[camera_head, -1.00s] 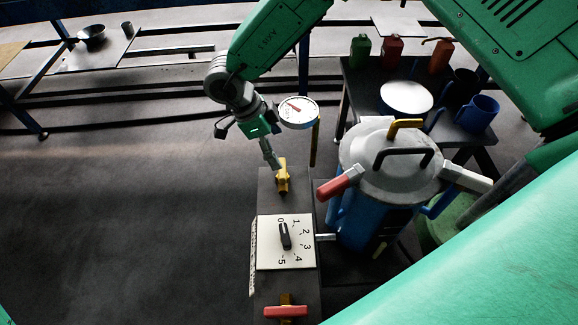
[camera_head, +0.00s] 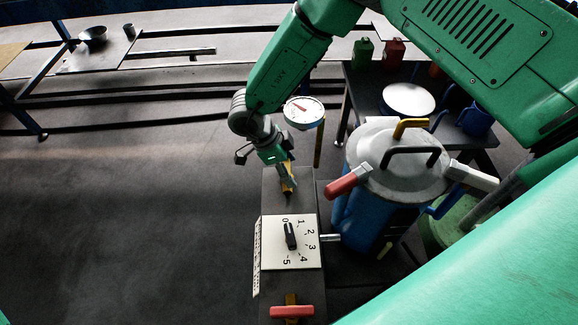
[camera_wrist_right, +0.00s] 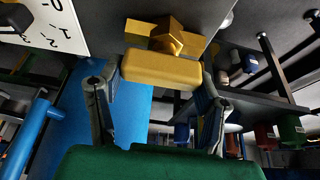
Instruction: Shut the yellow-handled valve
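The yellow-handled valve (camera_head: 289,190) is at the far end of the dark panel (camera_head: 272,203), partly hidden by my right gripper (camera_head: 284,172). In the right wrist view, its yellow handle (camera_wrist_right: 160,70) lies crosswise at the fingertips of my right gripper (camera_wrist_right: 160,88). The fingers are spread, one near each end of the handle. I cannot tell whether they touch it. My left gripper is not in view.
A white dial plate (camera_head: 290,252) with a black knob and a red-handled valve (camera_head: 291,311) are nearer on the panel. A round gauge (camera_head: 303,112) stands behind. A lidded blue pot (camera_head: 357,222) with a red-tipped handle is close on the right. Open floor lies left.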

